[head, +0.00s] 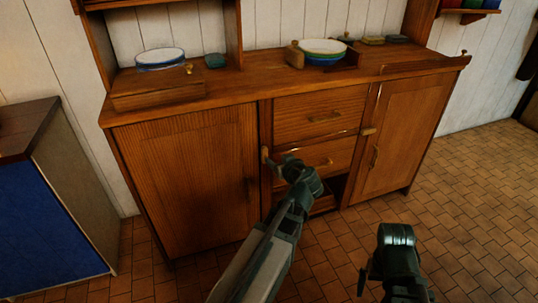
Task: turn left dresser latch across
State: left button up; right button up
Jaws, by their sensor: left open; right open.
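The wooden dresser (190,112) stands against the wall, with a left door (190,180) and a right door (405,135), both shut. The left latch (265,154) is a small pale wooden piece at the left door's inner edge and looks upright. My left gripper (275,165) is open, with its fingers at or just beside this latch. I cannot tell whether they touch it, and the gripper hides part of the area. The right latch (368,131) lies level at the right door's edge. My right gripper (363,282) is open and empty, low over the floor.
Two drawers (318,113) with handles sit between the doors, above a dark open gap. A wooden box (158,92), plates and bowls (323,47) stand on top. A blue-fronted cabinet (50,230) is at left. The tiled floor (470,170) at right is clear.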

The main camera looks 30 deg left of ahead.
aim_at(266, 151)
pick_arm(q)
jog(key=b+x, duration=0.3)
jog(key=x, duration=0.8)
jog(key=shift+d+f+b, duration=0.1)
jog(key=shift+f+b, duration=0.05)
jog(key=shift+b, duration=0.25)
jog(key=shift+w+a+f, duration=0.15)
jog(key=shift+w+a, duration=0.15)
jog(key=shift+a, duration=0.2)
grip_shut()
